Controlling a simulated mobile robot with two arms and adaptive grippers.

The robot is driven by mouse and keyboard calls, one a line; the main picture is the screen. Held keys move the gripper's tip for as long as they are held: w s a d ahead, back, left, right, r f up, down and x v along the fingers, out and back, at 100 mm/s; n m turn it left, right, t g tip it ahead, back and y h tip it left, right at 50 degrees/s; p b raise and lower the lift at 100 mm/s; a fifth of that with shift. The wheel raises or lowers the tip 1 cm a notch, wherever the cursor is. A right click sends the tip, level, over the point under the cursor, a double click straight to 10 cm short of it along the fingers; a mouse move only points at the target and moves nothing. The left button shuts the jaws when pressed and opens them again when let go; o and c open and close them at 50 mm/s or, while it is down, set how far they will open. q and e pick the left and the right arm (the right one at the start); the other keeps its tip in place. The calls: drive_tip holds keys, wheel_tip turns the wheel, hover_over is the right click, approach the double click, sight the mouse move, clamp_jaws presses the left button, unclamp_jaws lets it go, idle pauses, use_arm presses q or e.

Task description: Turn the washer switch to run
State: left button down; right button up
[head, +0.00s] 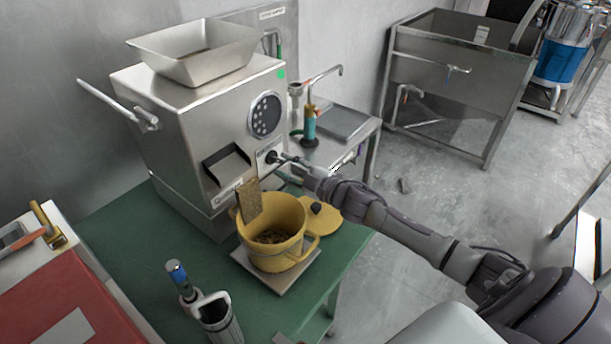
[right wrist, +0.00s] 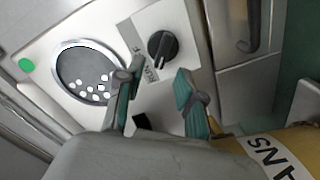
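The switch is a black rotary knob (right wrist: 163,46) on a pale plate (right wrist: 150,22) with partly hidden lettering, including "RUN". In the head view the knob (head: 271,156) is on the lower right front of the steel machine (head: 195,130). My right gripper (right wrist: 160,80) is open and empty. Its two fingertips point at the plate, just short of the knob in the wrist view; I see no clear contact. In the head view my right gripper (head: 286,160) is right at the knob. I cannot tell exactly which mark the knob points to. My left gripper is not in view.
A yellow pot (head: 275,240) stands under the machine's spout on a small scale, with a yellow lid (head: 322,225) beside it. A sink (head: 455,75) stands behind.

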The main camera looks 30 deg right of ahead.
drive_tip(key=v, duration=0.8)
drive_tip(key=shift+s, duration=0.2)
drive_tip(key=shift+d, duration=0.1)
